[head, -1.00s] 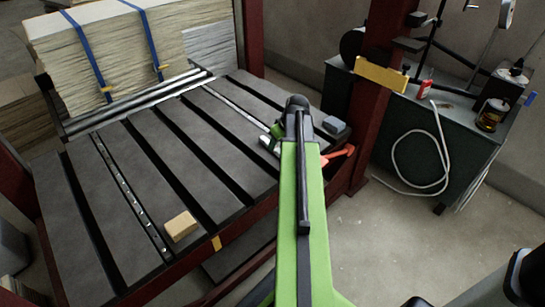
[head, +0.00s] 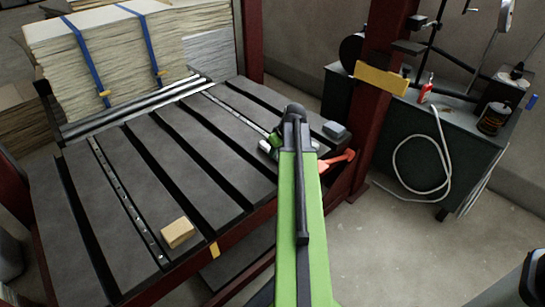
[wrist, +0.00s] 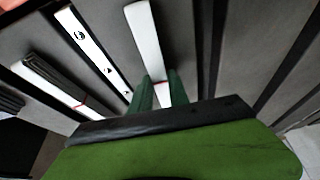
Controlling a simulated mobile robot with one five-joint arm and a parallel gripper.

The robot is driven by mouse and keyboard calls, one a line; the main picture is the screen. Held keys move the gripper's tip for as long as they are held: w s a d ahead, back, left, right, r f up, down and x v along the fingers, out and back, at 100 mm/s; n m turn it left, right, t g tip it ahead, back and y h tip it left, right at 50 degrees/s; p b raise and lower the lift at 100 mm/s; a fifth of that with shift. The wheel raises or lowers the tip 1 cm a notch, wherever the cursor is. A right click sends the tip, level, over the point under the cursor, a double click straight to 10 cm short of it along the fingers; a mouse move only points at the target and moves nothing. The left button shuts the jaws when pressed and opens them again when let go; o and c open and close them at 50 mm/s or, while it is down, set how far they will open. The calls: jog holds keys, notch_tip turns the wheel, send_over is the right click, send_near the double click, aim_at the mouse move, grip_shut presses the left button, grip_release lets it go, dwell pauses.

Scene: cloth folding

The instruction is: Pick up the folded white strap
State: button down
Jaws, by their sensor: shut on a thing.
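The folded white strap (wrist: 145,38) is a long, narrow white piece in the upper middle of the wrist view, with a pinkish band near its lower end. My gripper (wrist: 159,80) has its two dark green fingers on either side of that lower end, shut on it. The strap's far part sticks out beyond the fingertips over the dark slatted bed. In the head view my green arm hides most of the gripper, and a small pale part (head: 265,147) shows just left of it. I cannot tell whether the strap touches the bed.
The slatted bed (head: 195,140) holds a tan block (head: 178,232) at its front edge. A grey block (head: 336,130) and an orange-red handle (head: 338,158) lie right of my arm. A red post (head: 372,120) and a cart (head: 455,135) stand further right. Strapped sheets (head: 100,55) are behind.

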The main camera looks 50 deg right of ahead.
jog(key=shift+r+p, duration=0.5)
notch_tip(320, 180, up, 4)
jog(key=p, duration=0.3)
jog(key=shift+f+p, duration=0.1)
jog(key=shift+p, duration=0.3)
jog(key=s+d+r+p, duration=0.5)
jog(key=s+r+p, duration=0.1)
jog(key=s, duration=0.4)
jog(key=shift+s, duration=0.3)
jog(key=shift+r, duration=0.1)
